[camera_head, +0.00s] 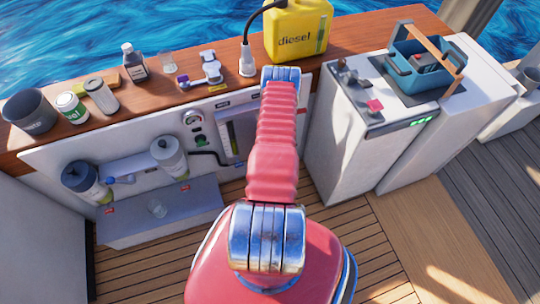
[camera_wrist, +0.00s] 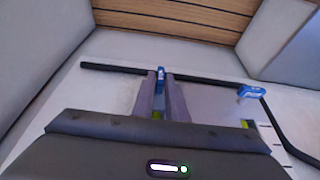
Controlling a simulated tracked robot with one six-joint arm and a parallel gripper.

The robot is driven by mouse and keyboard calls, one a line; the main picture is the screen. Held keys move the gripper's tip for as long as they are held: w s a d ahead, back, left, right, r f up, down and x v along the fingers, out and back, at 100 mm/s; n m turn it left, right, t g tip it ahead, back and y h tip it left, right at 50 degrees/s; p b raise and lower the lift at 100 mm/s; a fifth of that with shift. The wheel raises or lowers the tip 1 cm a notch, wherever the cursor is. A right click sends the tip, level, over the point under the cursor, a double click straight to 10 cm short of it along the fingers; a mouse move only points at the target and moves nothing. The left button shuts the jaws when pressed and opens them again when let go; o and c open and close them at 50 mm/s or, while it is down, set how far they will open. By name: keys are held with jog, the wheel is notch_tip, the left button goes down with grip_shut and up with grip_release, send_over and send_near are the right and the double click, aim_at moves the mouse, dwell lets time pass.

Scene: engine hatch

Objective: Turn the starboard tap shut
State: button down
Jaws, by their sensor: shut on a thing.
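In the wrist view my gripper (camera_wrist: 161,80) is shut on a small blue tap handle (camera_wrist: 160,72). The handle stands between the two fingertips, and its visible end points up the picture, across a black pipe (camera_wrist: 110,68). A second blue tap (camera_wrist: 250,91) sits on the pipe to the right, apart from the gripper, with its handle lying roughly along the pipe. In the head view a blue tap (camera_head: 122,180) shows between two filters. My gripper and the held tap are hidden there behind my pink arm. I cannot read any label that names the taps.
Two white filters (camera_head: 167,155) (camera_head: 82,180) stand near the taps. A yellow diesel can (camera_head: 298,30), a dark bottle (camera_head: 134,62) and cups stand on the wooden ledge (camera_head: 225,82). A white cabinet (camera_head: 350,150) with a blue basket (camera_head: 422,65) stands right. The deck is clear at the lower right.

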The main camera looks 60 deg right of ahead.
jog(key=shift+s+d+f+m+t+y, duration=0.1)
jog(key=shift+s+d+m+t+y, duration=0.15)
jog(key=shift+t+y, duration=0.5)
jog(key=shift+s+d+m+t+y, duration=0.15)
jog(key=shift+m+t+y, duration=0.1)
jog(key=shift+t+y, duration=0.5)
jog(key=shift+t, duration=0.3)
jog(key=shift+s+d+f+m+t+y, duration=0.1)
jog(key=shift+m+t+y, duration=0.05)
jog(key=shift+t+y, duration=0.25)
jog(key=shift+s+d+f+m+t+y, duration=0.1)
jog(key=shift+m+t+y, duration=0.05)
jog(key=shift+t+y, duration=0.2)
jog(key=shift+s+d+f+m+t+y, duration=0.1)
jog(key=shift+m+t+y, duration=0.1)
jog(key=shift+t+y, duration=0.35)
jog(key=shift+d+f+m+t+y, duration=0.1)
jog(key=shift+m+t+y, duration=0.15)
jog(key=shift+t, duration=0.45)
jog(key=c, duration=1.8)
grip_release()
jog(key=shift+a, duration=0.1)
jog(key=shift+o, duration=0.2)
jog(key=shift+r, duration=0.1)
notch_tip(320, 180, up, 10)
